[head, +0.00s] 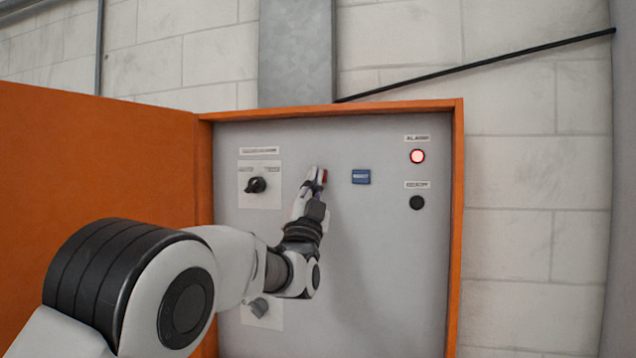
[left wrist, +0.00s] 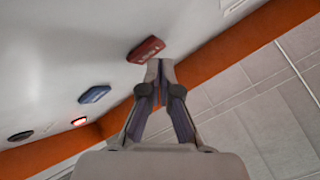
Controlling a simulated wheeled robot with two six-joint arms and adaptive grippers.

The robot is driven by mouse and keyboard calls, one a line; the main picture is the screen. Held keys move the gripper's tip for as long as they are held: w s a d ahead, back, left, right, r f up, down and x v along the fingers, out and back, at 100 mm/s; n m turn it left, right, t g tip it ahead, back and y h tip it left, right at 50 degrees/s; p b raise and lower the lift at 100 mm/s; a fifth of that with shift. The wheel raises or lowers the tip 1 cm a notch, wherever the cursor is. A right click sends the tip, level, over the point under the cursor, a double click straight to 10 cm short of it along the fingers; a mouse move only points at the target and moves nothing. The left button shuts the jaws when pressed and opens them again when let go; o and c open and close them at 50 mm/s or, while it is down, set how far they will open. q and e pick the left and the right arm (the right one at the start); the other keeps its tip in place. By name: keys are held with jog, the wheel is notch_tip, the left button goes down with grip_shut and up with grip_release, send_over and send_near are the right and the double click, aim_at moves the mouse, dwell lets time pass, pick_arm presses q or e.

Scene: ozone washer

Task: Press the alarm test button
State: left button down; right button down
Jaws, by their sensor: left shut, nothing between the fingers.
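A red button (head: 325,175) on the grey panel (head: 380,270) is partly hidden behind my left gripper (head: 317,178) in the head view. In the left wrist view the red button (left wrist: 146,49) lies just beyond the fingertips of my left gripper (left wrist: 160,66), slightly to their left. The gripper is shut and empty. I cannot tell whether it touches the button. A blue button (head: 361,177) is to the right of it and also shows in the left wrist view (left wrist: 95,94). The labels are too small to tell which button is the alarm test. My right gripper is not in view.
A red lamp (head: 417,156) glows under a label at the panel's upper right, above a black round part (head: 417,203). A black rotary switch (head: 256,185) is on the left. The orange cabinet door (head: 90,170) stands open at the left.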

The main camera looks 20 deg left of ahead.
pick_arm(q)
jog(key=shift+s, duration=0.35)
jog(key=s+b, duration=0.5)
dwell(0.3)
jog(key=shift+f, duration=0.1)
dwell(0.6)
